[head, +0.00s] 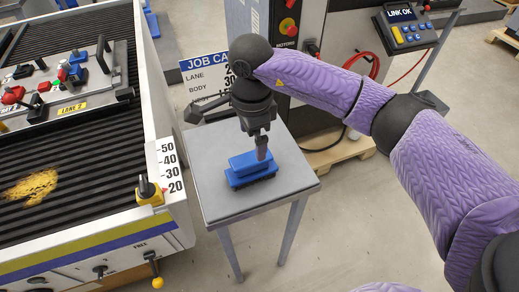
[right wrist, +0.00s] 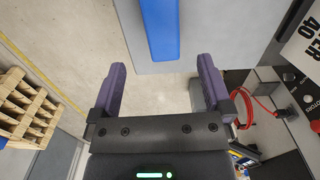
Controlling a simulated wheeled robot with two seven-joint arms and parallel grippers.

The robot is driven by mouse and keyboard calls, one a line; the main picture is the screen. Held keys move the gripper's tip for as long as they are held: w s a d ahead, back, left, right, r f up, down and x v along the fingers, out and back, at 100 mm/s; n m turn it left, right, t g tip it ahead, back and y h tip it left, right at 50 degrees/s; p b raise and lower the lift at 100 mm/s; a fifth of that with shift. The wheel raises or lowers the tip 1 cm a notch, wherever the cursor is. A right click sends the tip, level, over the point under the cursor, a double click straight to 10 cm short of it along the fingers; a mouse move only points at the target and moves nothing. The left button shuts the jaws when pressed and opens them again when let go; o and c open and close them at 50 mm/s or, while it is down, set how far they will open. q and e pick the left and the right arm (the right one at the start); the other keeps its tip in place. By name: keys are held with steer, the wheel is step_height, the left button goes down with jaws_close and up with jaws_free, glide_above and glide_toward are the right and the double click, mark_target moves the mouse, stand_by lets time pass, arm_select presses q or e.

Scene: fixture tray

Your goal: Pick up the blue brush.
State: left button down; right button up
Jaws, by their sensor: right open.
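The blue brush (head: 248,174) lies on the grey top of a small table (head: 215,195), its dark bristles facing down. My right gripper (head: 261,152) is just above the brush, near the right end of its handle, and partly covers it. In the right wrist view the right gripper (right wrist: 162,72) is open, its two purple fingers apart with nothing between them. The blue brush (right wrist: 160,28) shows just beyond the fingertips, roughly in line with the gap. Its far end runs out of the picture. My left gripper is not in view.
A slatted machine bed (head: 95,150) with a tray of fixtures (head: 65,85) stands left, close to the table. A job card (head: 205,80) and a control cabinet (head: 345,45) stand behind. The tabletop around the brush is clear.

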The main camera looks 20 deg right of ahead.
mark_target(251, 158)
steer(key=shift+d+f, duration=0.1)
steer(key=shift+f, duration=0.3)
steer(key=f, duration=0.3)
steer(key=f+b, duration=0.1)
steer(key=f, duration=0.2)
steer(key=f+b, duration=0.1)
steer(key=f, duration=0.2)
steer(key=shift+w+a, duration=0.15)
steer(key=shift+a, duration=0.2)
steer(key=c, duration=1.3)
